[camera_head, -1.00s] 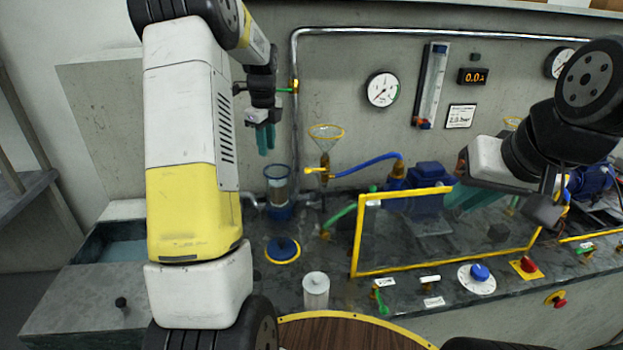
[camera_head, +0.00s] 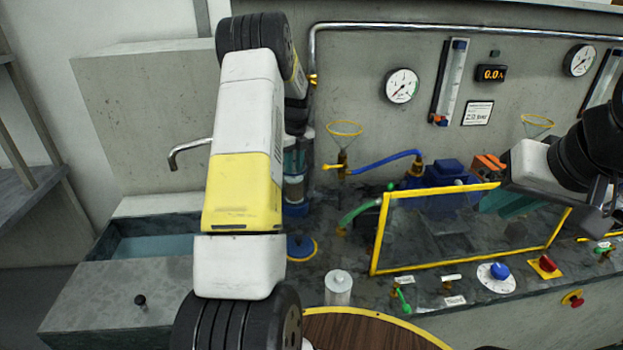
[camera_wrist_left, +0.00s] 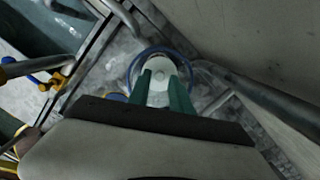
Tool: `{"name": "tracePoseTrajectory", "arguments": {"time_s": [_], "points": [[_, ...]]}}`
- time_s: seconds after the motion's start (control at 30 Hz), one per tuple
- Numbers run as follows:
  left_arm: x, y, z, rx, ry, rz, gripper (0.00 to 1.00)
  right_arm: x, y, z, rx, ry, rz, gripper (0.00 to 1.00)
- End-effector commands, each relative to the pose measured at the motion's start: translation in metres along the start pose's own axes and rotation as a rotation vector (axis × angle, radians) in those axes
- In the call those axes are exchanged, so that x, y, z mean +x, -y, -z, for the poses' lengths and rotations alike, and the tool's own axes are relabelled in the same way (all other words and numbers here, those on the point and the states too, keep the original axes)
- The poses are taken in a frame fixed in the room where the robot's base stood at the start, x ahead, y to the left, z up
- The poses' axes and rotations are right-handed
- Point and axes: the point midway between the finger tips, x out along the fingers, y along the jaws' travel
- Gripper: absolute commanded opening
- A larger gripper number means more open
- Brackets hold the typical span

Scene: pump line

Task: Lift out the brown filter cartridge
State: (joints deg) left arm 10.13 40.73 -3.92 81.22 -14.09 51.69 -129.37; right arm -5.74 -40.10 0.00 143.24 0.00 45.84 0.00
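The filter housing (camera_head: 296,205) is a clear cylinder with a blue base, standing behind my left arm in the head view. My left gripper (camera_head: 294,160) points down at its top, partly hidden by my arm. In the left wrist view, the teal fingers of my left gripper (camera_wrist_left: 162,85) stand apart on either side of a pale round top (camera_wrist_left: 158,98) inside the blue-rimmed housing (camera_wrist_left: 135,66). I cannot tell whether they touch it. The cartridge's brown side is hidden. My right gripper (camera_head: 512,204) is over the guard panel; its finger gap is unclear.
A blue lid (camera_head: 300,247) lies on the bench in front of the housing. A white cartridge (camera_head: 338,288) stands nearer the front. A glass funnel (camera_head: 344,132) and blue hose (camera_head: 385,161) are to the right. A yellow-framed clear panel (camera_head: 376,240) stands right; a sink (camera_head: 150,245) is left.

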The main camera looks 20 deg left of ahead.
Motion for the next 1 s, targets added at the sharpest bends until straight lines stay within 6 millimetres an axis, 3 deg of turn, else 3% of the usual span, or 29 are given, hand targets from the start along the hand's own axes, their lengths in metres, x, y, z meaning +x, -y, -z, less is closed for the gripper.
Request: {"name": "tracePoseTrajectory", "arguments": {"time_s": [0.2, 0.67, 0.8, 1.0], "points": [[0.0103, 0.0000, 0.0015, -0.001, -0.001, 0.000, 0.25, 0.0000, 0.0000, 0.0000, 0.000, 0.000, 0.000, 0.18], [0.0105, -0.0005, 0.0014, 0.000, -0.001, 0.000, 0.25, 0.0000, 0.0000, 0.0000, 0.000, 0.000, 0.000, 0.18], [0.0104, -0.0004, 0.0015, -0.001, -0.001, 0.000, 0.02, 0.0000, 0.0000, 0.0000, 0.000, 0.000, 0.000, 0.18], [0.0102, -0.0003, 0.0014, -0.001, -0.001, 0.000, 0.00, 0.0000, 0.0000, 0.0000, 0.000, 0.000, 0.000, 0.18]]}}
